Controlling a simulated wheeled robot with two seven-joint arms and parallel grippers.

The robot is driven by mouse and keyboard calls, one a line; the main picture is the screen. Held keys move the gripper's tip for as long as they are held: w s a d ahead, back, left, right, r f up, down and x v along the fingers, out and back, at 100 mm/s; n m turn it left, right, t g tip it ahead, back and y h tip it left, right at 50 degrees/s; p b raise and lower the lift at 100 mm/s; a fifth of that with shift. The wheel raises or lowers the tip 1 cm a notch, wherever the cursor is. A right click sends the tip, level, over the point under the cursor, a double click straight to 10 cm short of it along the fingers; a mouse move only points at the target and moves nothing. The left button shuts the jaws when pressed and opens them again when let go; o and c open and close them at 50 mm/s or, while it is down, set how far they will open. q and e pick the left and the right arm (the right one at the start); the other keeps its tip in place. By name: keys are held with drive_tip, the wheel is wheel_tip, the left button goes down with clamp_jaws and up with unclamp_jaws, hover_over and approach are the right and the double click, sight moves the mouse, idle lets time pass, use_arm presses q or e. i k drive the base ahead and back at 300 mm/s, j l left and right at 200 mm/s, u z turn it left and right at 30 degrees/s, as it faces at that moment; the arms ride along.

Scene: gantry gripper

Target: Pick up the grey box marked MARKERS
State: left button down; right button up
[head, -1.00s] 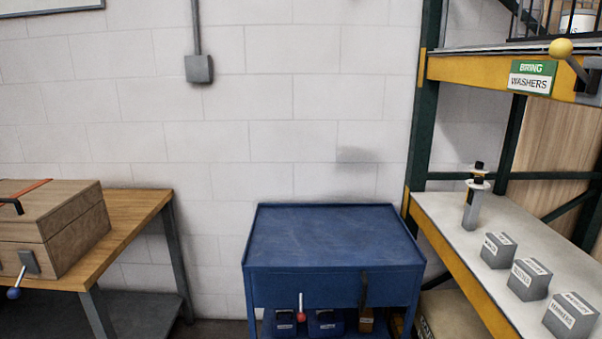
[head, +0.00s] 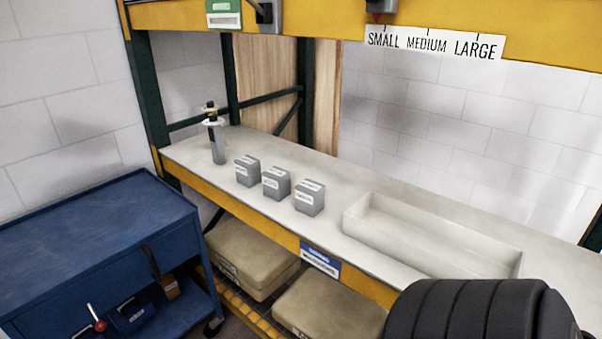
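Three small grey boxes with white labels stand in a row on the shelf top: a left box (head: 247,171), a middle box (head: 276,184) and a right box (head: 309,198). The labels are too small to read surely now; in the earlier frame the right box's label looks most like MARKERS. The boxes stand upright, with narrow gaps between them. Neither of my grippers is in view.
A grey post-like tool (head: 217,143) stands left of the boxes. A shallow pale tray (head: 430,222) lies to their right. A yellow beam with a SMALL MEDIUM LARGE sign (head: 433,43) runs above. Tan cases (head: 250,257) sit below. A blue cart (head: 90,225) stands left.

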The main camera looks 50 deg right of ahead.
sight(310, 194)
drive_tip(key=j+z, duration=0.8)
drive_tip(key=z, duration=1.2)
